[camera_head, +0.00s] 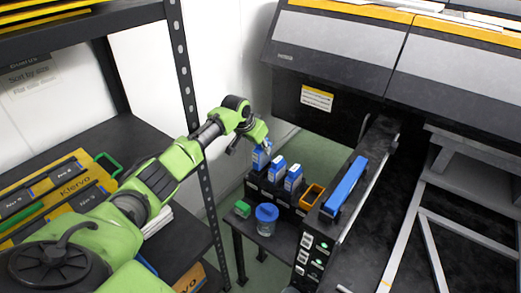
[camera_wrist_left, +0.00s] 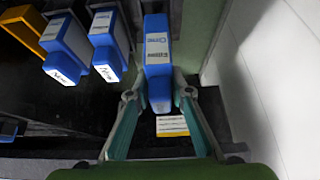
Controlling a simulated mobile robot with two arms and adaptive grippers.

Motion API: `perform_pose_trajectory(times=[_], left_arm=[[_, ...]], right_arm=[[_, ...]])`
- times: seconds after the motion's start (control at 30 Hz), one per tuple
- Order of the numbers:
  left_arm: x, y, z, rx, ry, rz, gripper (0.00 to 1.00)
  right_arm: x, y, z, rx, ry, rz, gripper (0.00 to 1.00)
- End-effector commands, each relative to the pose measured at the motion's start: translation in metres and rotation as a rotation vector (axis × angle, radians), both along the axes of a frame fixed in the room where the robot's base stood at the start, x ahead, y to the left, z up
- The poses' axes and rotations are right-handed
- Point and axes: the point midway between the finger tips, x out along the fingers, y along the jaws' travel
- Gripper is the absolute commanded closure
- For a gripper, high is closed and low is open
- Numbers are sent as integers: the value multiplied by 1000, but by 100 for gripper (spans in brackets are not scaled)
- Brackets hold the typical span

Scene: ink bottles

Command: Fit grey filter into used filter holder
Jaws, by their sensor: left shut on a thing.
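In the head view this filter (camera_head: 261,157) is upright at the left end of a row of black holders (camera_head: 268,190). I cannot tell whether it sits in a holder or just above one. Two similar blue filters (camera_head: 277,169) (camera_head: 293,178) stand beside it in the row. An orange open-topped holder (camera_head: 312,196) is at the right end. No holder is readable as the used one. My right gripper is not in view.
A blue lidded cup (camera_head: 266,219) and a small green box (camera_head: 242,208) stand at the small table's front. A long blue object (camera_head: 346,186) lies on the dark ledge at right.

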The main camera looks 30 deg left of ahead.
Motion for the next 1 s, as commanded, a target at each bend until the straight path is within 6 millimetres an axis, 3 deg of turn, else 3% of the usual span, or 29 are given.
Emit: perform_pose_trajectory(times=[1.0], left_arm=[[-1, 0, 1, -1, -1, 1, 100]], right_arm=[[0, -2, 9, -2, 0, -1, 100]])
